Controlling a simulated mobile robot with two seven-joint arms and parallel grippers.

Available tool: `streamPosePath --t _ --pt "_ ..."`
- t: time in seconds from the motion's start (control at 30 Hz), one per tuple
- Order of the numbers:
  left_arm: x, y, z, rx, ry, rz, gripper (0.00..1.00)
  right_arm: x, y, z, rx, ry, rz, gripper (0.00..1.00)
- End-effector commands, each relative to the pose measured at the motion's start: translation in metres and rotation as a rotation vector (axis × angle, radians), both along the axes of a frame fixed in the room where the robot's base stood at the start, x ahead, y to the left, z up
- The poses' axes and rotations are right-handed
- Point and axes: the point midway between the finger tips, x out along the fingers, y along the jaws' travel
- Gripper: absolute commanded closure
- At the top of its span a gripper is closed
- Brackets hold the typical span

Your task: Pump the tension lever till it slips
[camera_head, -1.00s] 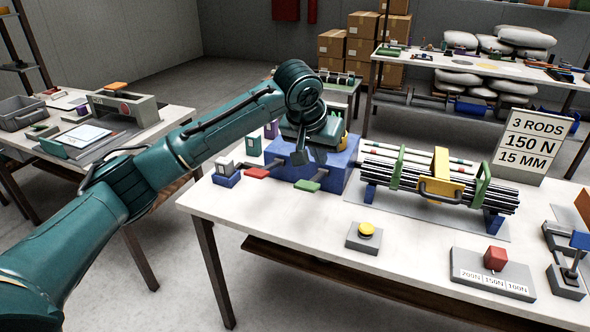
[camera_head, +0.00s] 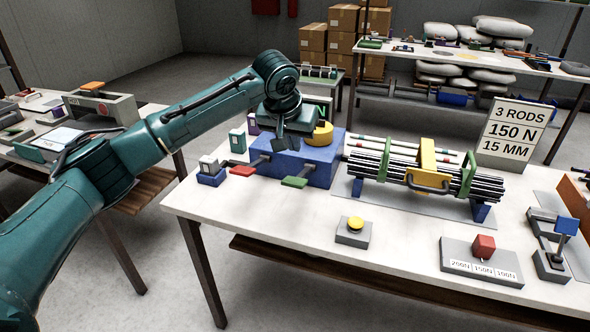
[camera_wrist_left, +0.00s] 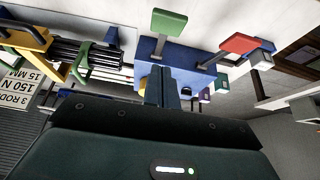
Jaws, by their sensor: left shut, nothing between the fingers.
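A blue block machine (camera_head: 318,168) stands on the white table, with a red-ended lever (camera_head: 242,171) and a green-ended lever (camera_head: 295,182) sticking out of its near side. Which of them is the tension lever I cannot tell. Both levers also show in the left wrist view, the green one (camera_wrist_left: 166,21) and the red one (camera_wrist_left: 238,43). My left gripper (camera_head: 281,146) is shut and empty, above the top of the blue block, behind both levers. In the left wrist view its closed fingers (camera_wrist_left: 163,88) point toward the block. My right gripper is not in view.
A bundle of black rods (camera_head: 370,165) with green clamps and a yellow clamp (camera_head: 428,160) lies to the right. A yellow button (camera_head: 355,224), a red-knobbed selector (camera_head: 484,246), and a sign (camera_head: 514,132) reading 3 RODS, 150 N, 15 MM stand on the table. The front-left tabletop is clear.

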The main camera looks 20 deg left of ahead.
Motion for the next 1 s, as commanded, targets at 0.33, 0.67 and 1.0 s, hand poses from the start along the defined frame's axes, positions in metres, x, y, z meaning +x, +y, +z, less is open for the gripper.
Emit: streamPosePath --t 0.33,0.67,1.0 --pt "0.018 0.0 -0.063 0.002 0.001 -0.001 1.0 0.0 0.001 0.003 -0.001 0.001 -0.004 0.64" --pt "0.011 0.0 -0.084 0.0 -0.001 -0.001 1.0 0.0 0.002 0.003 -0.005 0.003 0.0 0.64" --pt "0.01 0.0 -0.085 0.0 -0.004 0.0 1.0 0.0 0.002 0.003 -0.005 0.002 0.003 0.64"
